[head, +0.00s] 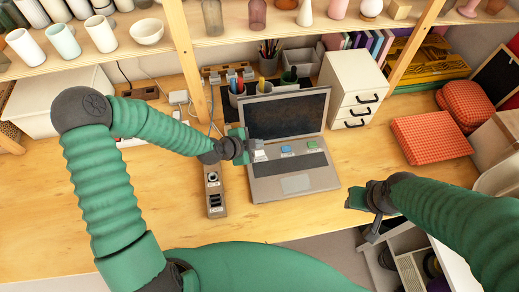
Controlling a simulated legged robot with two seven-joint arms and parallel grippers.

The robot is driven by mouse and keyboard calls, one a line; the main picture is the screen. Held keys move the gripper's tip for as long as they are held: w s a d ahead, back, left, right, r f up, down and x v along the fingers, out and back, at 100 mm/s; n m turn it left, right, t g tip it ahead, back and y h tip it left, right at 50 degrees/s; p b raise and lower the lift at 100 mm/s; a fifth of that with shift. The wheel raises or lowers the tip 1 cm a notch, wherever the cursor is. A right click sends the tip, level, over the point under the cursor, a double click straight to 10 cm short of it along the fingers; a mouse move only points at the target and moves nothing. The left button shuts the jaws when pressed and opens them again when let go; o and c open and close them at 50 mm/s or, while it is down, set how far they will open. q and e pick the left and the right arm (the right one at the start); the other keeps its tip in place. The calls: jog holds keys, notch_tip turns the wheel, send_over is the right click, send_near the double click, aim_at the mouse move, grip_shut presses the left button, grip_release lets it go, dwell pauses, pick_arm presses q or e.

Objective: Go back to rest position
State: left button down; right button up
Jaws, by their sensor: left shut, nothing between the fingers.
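My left gripper (258,153) is at the left side of the open laptop (292,187), by the hinge end of its keyboard. It is shut and empty. From this angle I cannot tell whether it touches the laptop. My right gripper (360,207) is near the front edge of the wooden desk (100,205), right of the laptop and apart from it. I cannot tell whether its fingers are open or shut, and I see nothing held in it. A blue item and a green item (311,145) lie on the laptop's keyboard.
A power strip (214,192) lies left of the laptop. Wooden shelves with cups (102,34) and vases span the back. The desk's left front is clear.

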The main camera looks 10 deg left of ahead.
pick_arm(q)
notch_tip(320, 180, up, 2)
jog(key=shift+r+p, duration=0.15)
jog(key=shift+p, duration=0.5)
jog(key=s+a+r+n+g+y, duration=0.2)
jog(key=s+a+r+n, duration=0.2)
jog(key=s+n, duration=0.3)
jog(key=s+a+r+n+g+y, duration=0.2)
jog(key=s+a+r+n+g, duration=0.1)
jog(key=s+n, duration=0.5)
jog(key=s+a+r, duration=0.1)
jog(key=s+r, duration=0.1)
jog(key=s, duration=0.1)
jog(key=shift+s+a+y, duration=0.15)
jog(key=shift+s+y, duration=0.2)
jog(key=shift+y, duration=0.05)
jog(key=shift+s+d+r, duration=0.1)
jog(key=shift+d+r, duration=0.05)
jog(key=shift+d, duration=0.15)
jog(key=shift+a, duration=0.1)
